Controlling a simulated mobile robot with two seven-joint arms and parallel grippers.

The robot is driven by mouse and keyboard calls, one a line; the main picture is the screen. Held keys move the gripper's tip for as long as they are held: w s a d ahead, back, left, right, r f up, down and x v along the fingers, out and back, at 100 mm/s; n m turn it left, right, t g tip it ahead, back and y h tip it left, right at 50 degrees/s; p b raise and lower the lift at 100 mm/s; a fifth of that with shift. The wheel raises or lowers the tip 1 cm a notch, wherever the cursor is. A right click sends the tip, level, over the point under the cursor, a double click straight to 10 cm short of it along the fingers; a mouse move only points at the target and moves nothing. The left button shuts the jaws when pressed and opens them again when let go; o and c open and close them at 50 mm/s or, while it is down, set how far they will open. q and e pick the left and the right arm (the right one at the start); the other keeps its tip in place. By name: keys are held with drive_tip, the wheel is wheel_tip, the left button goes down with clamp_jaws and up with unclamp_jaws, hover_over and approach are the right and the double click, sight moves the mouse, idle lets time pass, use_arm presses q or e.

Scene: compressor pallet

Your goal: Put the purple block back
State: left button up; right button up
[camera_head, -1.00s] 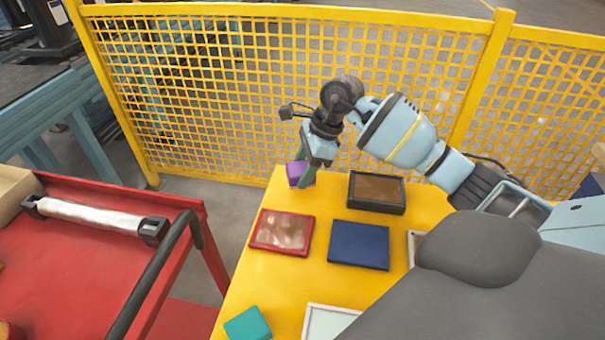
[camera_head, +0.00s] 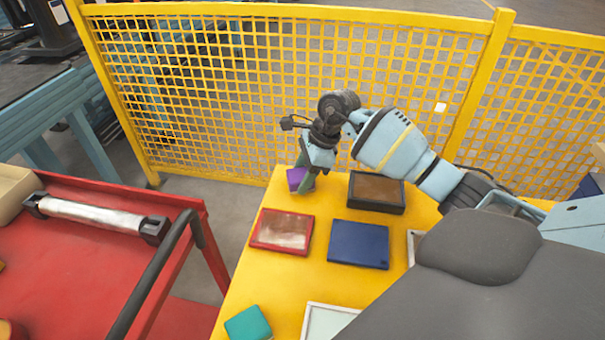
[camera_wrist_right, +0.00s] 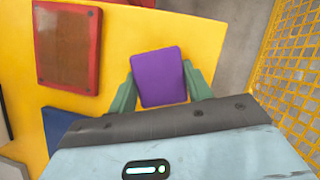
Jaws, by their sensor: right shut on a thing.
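The purple block (camera_head: 296,177) is at the far left corner of the yellow table (camera_head: 262,278). My right gripper (camera_head: 303,180) points down there and is shut on it. In the right wrist view the purple block (camera_wrist_right: 159,77) sits between the two green fingers of the right gripper (camera_wrist_right: 160,88). I cannot tell whether the block touches the table. My left gripper is not in view.
A red-framed tray (camera_head: 262,244), a blue panel (camera_head: 358,244) and a black-rimmed brown tray (camera_head: 377,207) lie nearby. A teal block (camera_head: 247,324) is near the front. A yellow mesh fence (camera_head: 235,95) stands behind; a red cart (camera_head: 90,270) is left.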

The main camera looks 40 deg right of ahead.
drive_tip(key=shift+f, duration=0.2)
drive_tip(key=o, duration=1)
drive_tip(key=shift+r, duration=0.1)
drive_tip(key=shift+r, duration=0.25)
drive_tip(key=v, duration=1.1)
drive_tip(key=shift+s+d+r, duration=0.15)
drive_tip(key=shift+d+r, duration=0.15)
